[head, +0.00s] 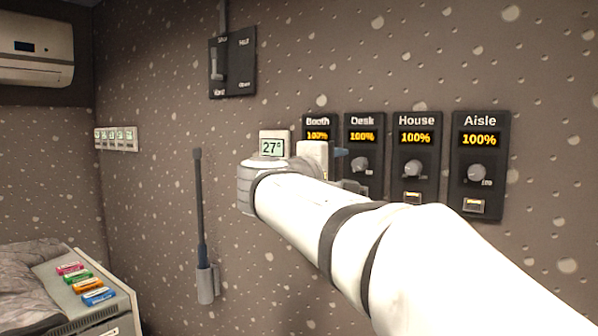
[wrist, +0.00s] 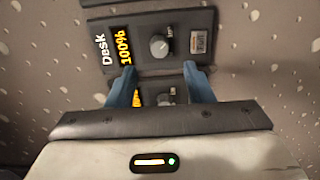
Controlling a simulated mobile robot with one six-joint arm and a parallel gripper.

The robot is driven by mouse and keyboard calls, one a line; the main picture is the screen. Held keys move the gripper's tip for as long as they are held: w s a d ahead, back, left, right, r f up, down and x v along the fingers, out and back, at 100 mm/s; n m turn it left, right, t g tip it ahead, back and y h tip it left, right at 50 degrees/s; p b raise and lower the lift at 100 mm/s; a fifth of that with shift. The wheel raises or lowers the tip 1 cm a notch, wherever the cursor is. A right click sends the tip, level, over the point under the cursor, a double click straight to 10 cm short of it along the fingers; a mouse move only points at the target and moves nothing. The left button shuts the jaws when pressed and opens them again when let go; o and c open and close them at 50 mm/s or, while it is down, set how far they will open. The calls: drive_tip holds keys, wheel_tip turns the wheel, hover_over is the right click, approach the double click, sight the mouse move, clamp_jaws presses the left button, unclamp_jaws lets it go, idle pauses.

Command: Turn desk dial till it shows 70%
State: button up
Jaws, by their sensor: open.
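The Desk panel (head: 364,122) is on the wall, second from the left in a row of dark fader panels. Its display (head: 362,137) reads 100%. Its round grey dial (head: 360,164) sits below the display. In the wrist view the panel appears turned sideways, with the 100% display (wrist: 123,46) left of the dial (wrist: 159,45). My gripper (wrist: 160,76) is open, its two blue fingers apart and pointing toward the panels. The Desk dial lies beyond the fingertips, between their lines, and nothing is held. In the head view my arm hides much of the Booth panel's lower part.
Booth (head: 317,121), House (head: 416,122) and Aisle (head: 480,122) panels flank Desk closely, each reading 100%. A thermostat (head: 272,146) showing 27° and a dark lever switch plate (head: 232,65) are to the left.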

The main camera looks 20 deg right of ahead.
sight(357, 165)
drive_tip(key=p+x, duration=0.2)
drive_tip(key=x, duration=0.5)
drive_tip(key=shift+w+d, duration=0.15)
drive_tip(key=shift+d, duration=0.1)
drive_tip(key=shift+c, duration=0.6)
